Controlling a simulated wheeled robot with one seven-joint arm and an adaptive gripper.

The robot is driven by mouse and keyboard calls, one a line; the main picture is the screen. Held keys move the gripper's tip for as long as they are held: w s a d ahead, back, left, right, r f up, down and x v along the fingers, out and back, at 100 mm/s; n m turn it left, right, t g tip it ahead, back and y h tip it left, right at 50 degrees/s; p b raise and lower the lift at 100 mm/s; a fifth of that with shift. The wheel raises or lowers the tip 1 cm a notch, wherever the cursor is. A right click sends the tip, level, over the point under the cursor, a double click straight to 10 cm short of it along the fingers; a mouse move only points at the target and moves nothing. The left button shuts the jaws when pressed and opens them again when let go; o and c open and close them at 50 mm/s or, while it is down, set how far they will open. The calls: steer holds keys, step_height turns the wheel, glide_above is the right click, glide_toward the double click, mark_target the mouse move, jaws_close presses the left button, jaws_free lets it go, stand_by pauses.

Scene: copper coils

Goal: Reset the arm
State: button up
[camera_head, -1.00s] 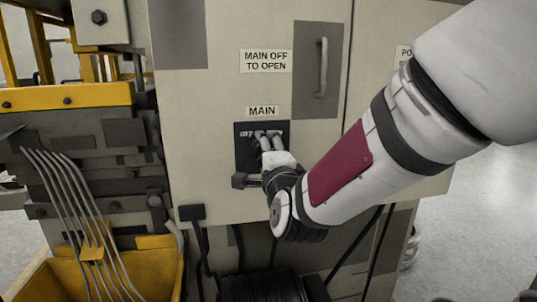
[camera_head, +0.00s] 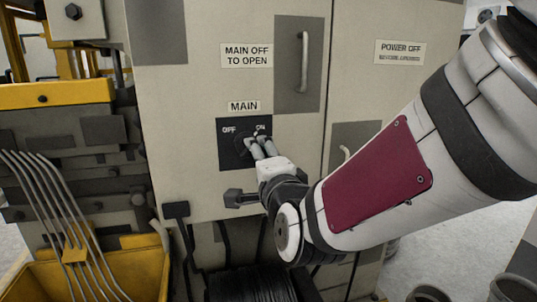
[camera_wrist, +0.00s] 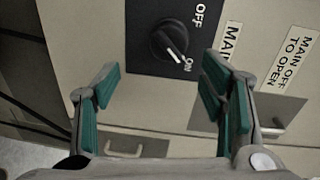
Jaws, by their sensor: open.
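My gripper (camera_head: 259,146) is in front of the black MAIN switch plate (camera_head: 229,158) on the beige cabinet. In the wrist view, the two green-padded fingers of my gripper (camera_wrist: 160,80) are spread wide with nothing between them. The round black rotary knob (camera_wrist: 168,42) shows ahead of the fingers, apart from them. Its white pointer mark is turned toward ON. In the head view, the fingers hide part of the knob, while the OFF and ON labels can be read.
The cabinet (camera_head: 175,110) has a door handle (camera_head: 303,62) above the switch and a POWER OFF label (camera_head: 400,52) at right. A yellow bin (camera_head: 140,270) with bent grey rods (camera_head: 45,195) stands at left. Buckets (camera_head: 512,288) stand on the floor at lower right.

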steer(key=s+d+f+n+g+h+p, duration=0.1)
steer(key=s+d+n+g, duration=0.3)
steer(key=s+d, duration=0.3)
steer(key=s+d+f+n+g+h+p, duration=0.1)
steer(key=s+d+n+g, duration=0.3)
steer(key=s, duration=0.9)
steer(key=s+d+f+n+g+h+p, duration=0.1)
steer(key=s+d+n+g+h+p, duration=0.1)
steer(key=s+d, duration=0.8)
steer(key=n+g+h, duration=0.1)
steer(key=n+g, duration=0.1)
steer(key=n, duration=0.1)
steer(key=shift+d+n, duration=0.3)
steer(key=shift+s, duration=0.1)
